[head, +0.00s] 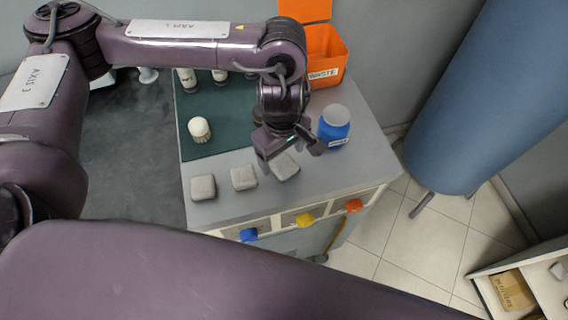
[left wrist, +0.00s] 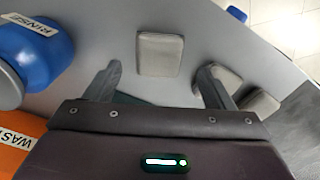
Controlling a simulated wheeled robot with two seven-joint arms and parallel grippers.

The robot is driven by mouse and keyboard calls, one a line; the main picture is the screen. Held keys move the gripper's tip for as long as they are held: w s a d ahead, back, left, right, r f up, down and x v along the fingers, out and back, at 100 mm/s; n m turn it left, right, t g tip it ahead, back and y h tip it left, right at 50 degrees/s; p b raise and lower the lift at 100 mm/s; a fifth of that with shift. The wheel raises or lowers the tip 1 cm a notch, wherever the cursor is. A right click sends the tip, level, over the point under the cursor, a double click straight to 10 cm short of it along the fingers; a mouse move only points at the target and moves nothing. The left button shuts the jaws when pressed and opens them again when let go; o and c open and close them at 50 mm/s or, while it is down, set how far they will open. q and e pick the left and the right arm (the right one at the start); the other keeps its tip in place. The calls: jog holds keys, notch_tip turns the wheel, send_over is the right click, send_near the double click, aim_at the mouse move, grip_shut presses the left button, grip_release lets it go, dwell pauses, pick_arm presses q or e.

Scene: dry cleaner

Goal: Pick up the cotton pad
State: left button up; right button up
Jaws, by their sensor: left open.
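Three grey, rounded-square pads lie in a row along the front of the grey cart top. They are the left pad (head: 203,187), the middle pad (head: 244,178) and the right pad (head: 286,167); which one the task calls the cotton pad is not marked. My left gripper (head: 292,151) is open and empty above the right pad, partly covering it. In the left wrist view, one pad (left wrist: 160,54) shows in the gap between the spread fingers, not gripped. Another pad (left wrist: 261,104) is partly hidden behind the right finger. My right gripper is not in view.
A dark green mat (head: 222,115) holds a white-topped brush (head: 199,129) and several bottles. The cart's front edge is near the pads.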

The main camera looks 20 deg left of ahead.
aim_at(283, 163)
pick_arm(q)
notch_tip(283, 163, down, 2)
jog(key=shift+w+f, duration=0.1)
jog(key=shift+f, duration=0.45)
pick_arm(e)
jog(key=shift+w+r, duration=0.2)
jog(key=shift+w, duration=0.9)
pick_arm(q)
jog(key=shift+c, duration=0.5)
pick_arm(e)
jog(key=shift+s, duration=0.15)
pick_arm(q)
jog(key=shift+c, duration=1.1)
jog(key=c, duration=0.8)
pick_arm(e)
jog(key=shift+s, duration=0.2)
pick_arm(q)
jog(key=shift+r, duration=0.15)
notch_tip(283, 163, up, 20)
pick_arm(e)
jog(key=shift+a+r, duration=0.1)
